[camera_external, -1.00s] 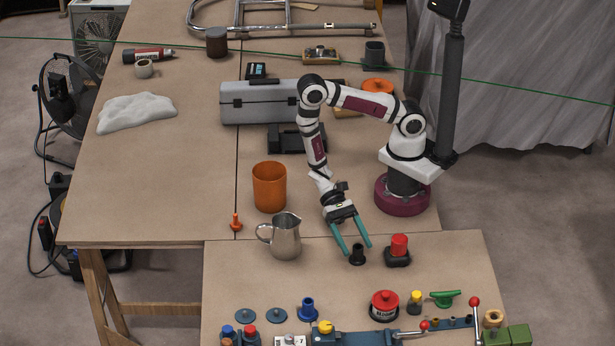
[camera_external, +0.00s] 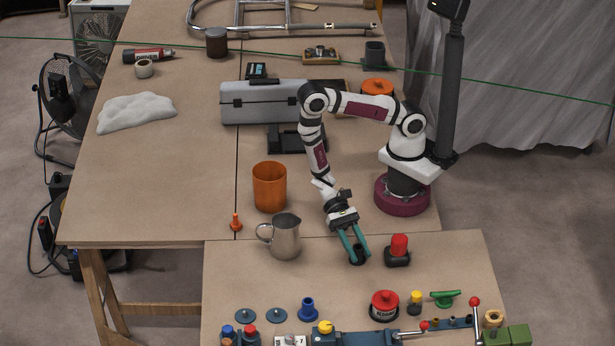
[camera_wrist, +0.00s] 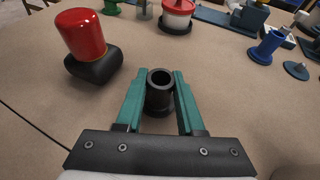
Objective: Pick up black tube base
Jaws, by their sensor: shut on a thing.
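The black tube base (camera_external: 358,260) is a short upright black tube with a wider foot, standing on the front table. In the wrist view it shows from above, with the open bore of the tube base (camera_wrist: 160,84) between the fingers. My gripper (camera_external: 355,250) has teal fingers closed on the sides of the tube, one on each side. In the wrist view my gripper (camera_wrist: 156,98) sits around it. The base appears to rest on the table still.
A black block with a red cap (camera_external: 399,250) stands just right of the tube base. A metal pitcher (camera_external: 285,238) stands to the left. A red-lidded tin (camera_external: 384,305) and blue flanged tube (camera_external: 307,309) are nearer the front. Bare tabletop lies around the base.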

